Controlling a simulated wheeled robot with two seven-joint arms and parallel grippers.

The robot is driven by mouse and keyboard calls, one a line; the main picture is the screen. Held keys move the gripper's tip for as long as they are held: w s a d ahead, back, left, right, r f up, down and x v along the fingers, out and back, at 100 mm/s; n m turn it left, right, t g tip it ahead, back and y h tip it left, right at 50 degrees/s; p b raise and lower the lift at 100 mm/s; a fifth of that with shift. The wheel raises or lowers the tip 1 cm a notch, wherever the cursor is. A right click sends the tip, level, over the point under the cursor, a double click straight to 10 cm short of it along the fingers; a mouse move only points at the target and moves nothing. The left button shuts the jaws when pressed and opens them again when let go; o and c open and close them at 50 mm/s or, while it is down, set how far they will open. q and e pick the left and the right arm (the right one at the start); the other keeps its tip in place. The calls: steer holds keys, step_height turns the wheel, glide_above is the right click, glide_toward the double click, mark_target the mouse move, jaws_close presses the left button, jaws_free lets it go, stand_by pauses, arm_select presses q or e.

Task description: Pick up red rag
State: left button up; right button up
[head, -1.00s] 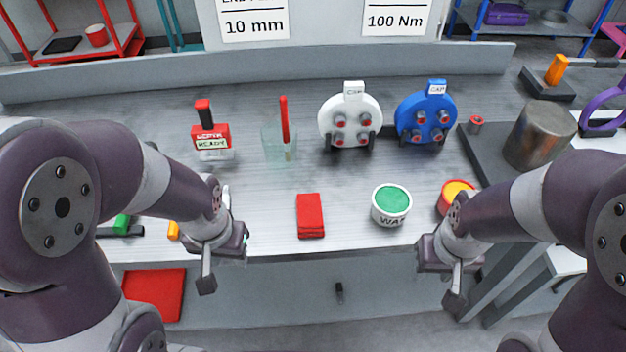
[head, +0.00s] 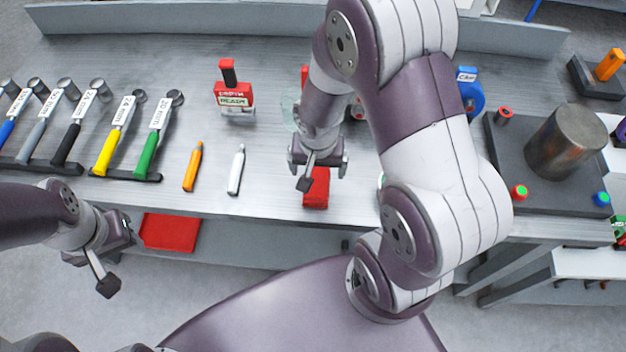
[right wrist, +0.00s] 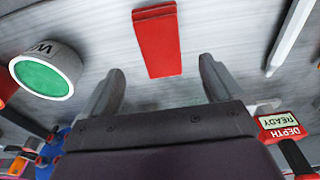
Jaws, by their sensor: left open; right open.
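The red rag (head: 317,190) lies folded flat on the workbench near its front edge. My right gripper (head: 318,172) is above the rag in the head view and partly covers it. In the right wrist view the rag (right wrist: 157,40) lies beyond and between the two fingertips of the right gripper (right wrist: 160,80), which is open and empty. My left gripper (head: 103,262) is open and empty, off the front of the bench at the left, well away from the rag.
A white tub with a green top (right wrist: 45,75) and a red depth gauge (head: 234,95) stand on the bench. An orange marker (head: 193,166), a white marker (head: 237,170) and several labelled tools lie left of the rag. A red tray (head: 170,232) is below the bench edge.

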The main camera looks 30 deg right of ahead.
mark_target(317, 181)
step_height(317, 181, down, 6)
steer(key=shift+a+r+b, duration=0.1)
steer(key=shift+r+b, duration=0.1)
steer(key=shift+b, duration=0.25)
steer(key=shift+w+f, duration=0.15)
steer(key=shift+f, duration=0.3)
steer(key=c, duration=1)
steer(key=shift+r, duration=0.1)
steer(key=shift+c, duration=0.2)
step_height(317, 181, up, 4)
steer(key=shift+p, duration=0.6)
steer(key=s+d+r, duration=0.1)
steer(key=s+r, duration=0.1)
steer(key=s, duration=0.1)
steer(key=s+d+r, duration=0.1)
steer(key=s+r, duration=0.1)
steer(key=s, duration=0.2)
steer(key=s+d+r+p, duration=0.1)
steer(key=s+r, duration=0.2)
steer(key=s, duration=0.1)
steer(key=shift+s+d, duration=0.15)
